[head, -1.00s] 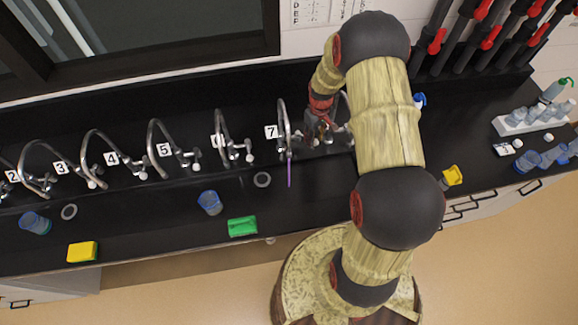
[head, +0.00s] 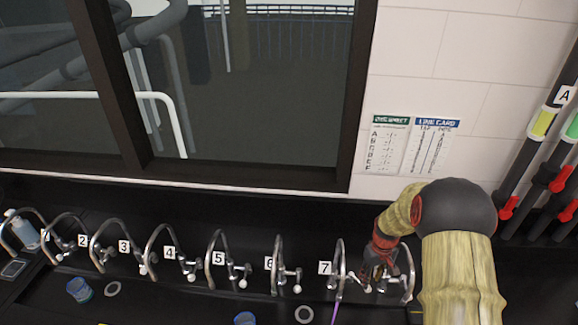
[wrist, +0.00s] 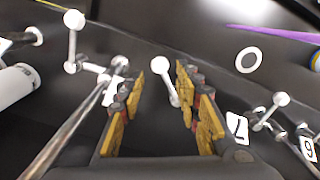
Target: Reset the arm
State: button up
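My gripper (head: 376,280) is at the back of the black counter, just right of the tap labelled 7 (head: 339,262), among the tap fittings there. In the wrist view my gripper (wrist: 162,92) has its two yellow-padded fingers spread apart. A small white-ended tap handle (wrist: 163,68) shows between them; I cannot tell whether a finger touches it. My arm reaches in from the lower right in the head view. A thin purple stream (head: 337,308) hangs below tap 7; a purple strip also shows in the wrist view (wrist: 275,34).
A row of numbered curved taps (head: 215,262) runs left along the counter. Blue cups (head: 79,290) and grey rings (head: 304,314) stand in front of them. A dark-framed window (head: 250,90) and two posted cards (head: 432,147) are behind. Red-clamped tubes (head: 508,207) hang at right.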

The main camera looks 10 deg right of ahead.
jog(key=shift+s+m, duration=0.15)
jog(key=shift+m, duration=0.15)
jog(key=s+a+r+t+b, duration=0.2)
jog(key=s+a+r+b, duration=0.5)
jog(key=s+a+b, duration=0.3)
jog(key=s+a+r+m+t+b, duration=0.1)
jog(key=s+a+r+t+b, duration=0.2)
jog(key=s+a+r+b, duration=0.5)
jog(key=s+a+b, duration=0.1)
jog(key=s+b, duration=0.2)
jog(key=b, duration=0.1)
jog(key=shift+s+a+t, duration=0.3)
jog(key=shift+a, duration=0.05)
